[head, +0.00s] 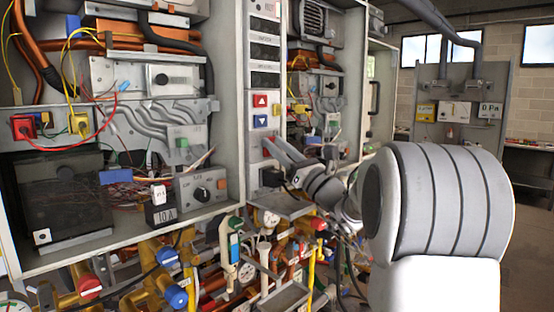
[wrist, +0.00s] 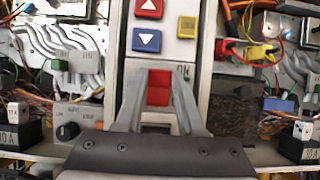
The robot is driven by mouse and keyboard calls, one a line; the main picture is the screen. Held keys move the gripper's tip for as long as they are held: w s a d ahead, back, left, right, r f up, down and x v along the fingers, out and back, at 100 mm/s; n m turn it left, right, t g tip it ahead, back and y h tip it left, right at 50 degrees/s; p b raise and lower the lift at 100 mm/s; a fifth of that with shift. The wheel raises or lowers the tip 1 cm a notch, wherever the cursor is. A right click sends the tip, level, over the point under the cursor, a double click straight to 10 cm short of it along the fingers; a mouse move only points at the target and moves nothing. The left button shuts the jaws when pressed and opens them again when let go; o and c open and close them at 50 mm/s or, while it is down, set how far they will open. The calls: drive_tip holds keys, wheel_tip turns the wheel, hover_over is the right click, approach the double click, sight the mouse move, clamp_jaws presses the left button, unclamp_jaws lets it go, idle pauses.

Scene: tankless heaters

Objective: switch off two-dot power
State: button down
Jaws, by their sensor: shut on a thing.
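My gripper (wrist: 160,90) is shut on this switch, one finger on each side. In the head view my gripper (head: 277,150) reaches the narrow panel between two open heater cabinets, and it hides most of the switch. I cannot make out a two-dot mark in either view.
A red up-arrow button (wrist: 149,8) and a blue down-arrow button (wrist: 147,41) are just above the switch, with a yellow button (wrist: 187,27) beside them. A grey knob box (head: 202,188) is to the left. Pipes and valves crowd the space below.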

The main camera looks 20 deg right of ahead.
drive_tip(key=shift+f+t+b, duration=0.1)
drive_tip(key=shift+t+b, duration=0.2)
drive_tip(key=shift+b, duration=0.1)
drive_tip(key=c, duration=0.5)
unclamp_jaws()
drive_tip(key=b+v, duration=0.1)
drive_tip(key=v, duration=1.6)
drive_tip(key=shift+s+d+f+b, duration=0.15)
drive_tip(key=shift+s+b, duration=0.05)
drive_tip(key=shift+b, duration=0.15)
